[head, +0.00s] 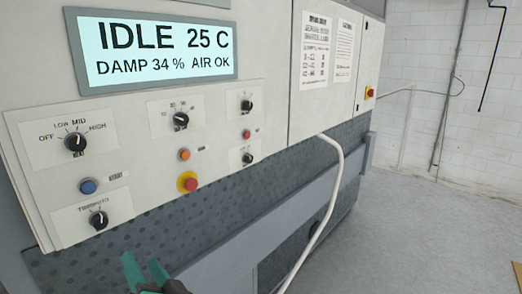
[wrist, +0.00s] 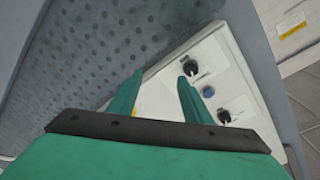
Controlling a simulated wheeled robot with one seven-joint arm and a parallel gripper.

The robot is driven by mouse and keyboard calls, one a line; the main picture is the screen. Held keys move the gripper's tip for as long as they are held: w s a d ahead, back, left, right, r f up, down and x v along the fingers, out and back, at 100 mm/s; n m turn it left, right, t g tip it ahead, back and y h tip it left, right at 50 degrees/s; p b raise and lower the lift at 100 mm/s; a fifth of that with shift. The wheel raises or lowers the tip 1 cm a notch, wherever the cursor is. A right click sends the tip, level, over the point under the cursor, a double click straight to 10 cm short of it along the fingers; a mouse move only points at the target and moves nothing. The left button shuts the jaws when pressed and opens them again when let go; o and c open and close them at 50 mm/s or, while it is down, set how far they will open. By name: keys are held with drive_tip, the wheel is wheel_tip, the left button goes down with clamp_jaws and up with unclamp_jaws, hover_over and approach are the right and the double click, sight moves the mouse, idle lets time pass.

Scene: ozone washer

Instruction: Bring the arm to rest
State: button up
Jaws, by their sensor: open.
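My gripper (head: 145,272) shows at the bottom left of the head view, with two green fingers in front of the dotted grey lower panel of the washer (head: 215,225). In the wrist view my gripper (wrist: 158,92) has its fingers apart with nothing between them. The white control panel (head: 220,130) is above the gripper in the head view. The lower-left knob (head: 98,220) is near the fingers in the picture. The blue button (head: 88,186) is just above that knob. The distance from fingertips to panel cannot be told.
The display (head: 155,50) reads IDLE 25 C, DAMP 34 %, AIR OK. A red emergency button (head: 190,184) and an orange button (head: 184,154) are on the panel. A pale hose (head: 328,200) hangs in front of the washer. The floor (head: 430,235) at right is mostly clear.

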drive_tip(key=s+d+f+m+t+h, duration=0.1)
drive_tip(key=s+d+f+h, duration=0.25)
drive_tip(key=d+f, duration=0.65)
drive_tip(key=s+d+f+m+t+h, duration=0.15)
drive_tip(key=s+d+f+h, duration=0.35)
drive_tip(key=f, duration=0.9)
drive_tip(key=s+d+f+n+h, duration=0.1)
drive_tip(key=s+d+f+h, duration=0.1)
drive_tip(key=s+d+f, duration=0.65)
drive_tip(key=s+d+n+h, duration=0.1)
drive_tip(key=s+d+n, duration=0.1)
drive_tip(key=s, duration=1.3)
drive_tip(key=shift+d+r+h, duration=0.35)
drive_tip(key=shift+r, duration=0.05)
